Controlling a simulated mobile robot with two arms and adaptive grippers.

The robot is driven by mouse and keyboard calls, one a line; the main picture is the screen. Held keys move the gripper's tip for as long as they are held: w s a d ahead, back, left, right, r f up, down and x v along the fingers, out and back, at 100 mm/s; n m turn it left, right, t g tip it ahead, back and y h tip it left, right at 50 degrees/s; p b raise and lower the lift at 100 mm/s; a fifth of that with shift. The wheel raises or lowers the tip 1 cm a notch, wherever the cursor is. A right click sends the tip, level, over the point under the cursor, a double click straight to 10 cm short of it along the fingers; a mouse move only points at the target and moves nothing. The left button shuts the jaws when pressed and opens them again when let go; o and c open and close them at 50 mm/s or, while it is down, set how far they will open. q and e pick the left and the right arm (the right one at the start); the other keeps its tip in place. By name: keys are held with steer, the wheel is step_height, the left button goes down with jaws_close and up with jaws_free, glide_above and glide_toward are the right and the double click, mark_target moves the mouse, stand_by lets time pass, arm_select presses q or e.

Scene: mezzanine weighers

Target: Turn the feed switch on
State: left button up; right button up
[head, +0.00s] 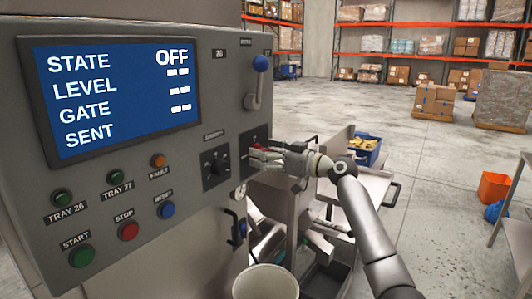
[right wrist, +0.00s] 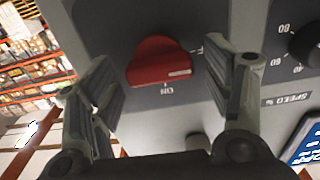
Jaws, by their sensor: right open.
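The feed switch is a red rotary knob (right wrist: 158,62) on a dark plate on the grey control panel. The white mark on the knob is at its right end in the right wrist view, toward a label partly hidden by a finger; the word ON is below the knob. My right gripper (head: 256,157) is open at the panel, its fingers on either side of the knob, with no clear contact. In the head view the fingers cover most of the red knob (head: 259,147). The screen (head: 115,92) reads STATE OFF. My left gripper is not in view.
A black speed dial (head: 215,164) is left of the switch, and a blue-knobbed lever (head: 258,75) stands above. Push buttons, including a green start button (head: 82,257), fill the lower left panel. A white bucket (head: 264,283) is below.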

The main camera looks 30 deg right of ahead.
steer(key=c, duration=1)
steer(key=shift+d+f+m+p, duration=0.1)
steer(key=shift+m+p, duration=1.4)
steer(key=shift+m, duration=2.95)
steer(key=shift+d+f+m+p, duration=0.1)
steer(key=shift+m+p, duration=1.4)
steer(key=shift+m, duration=2.95)
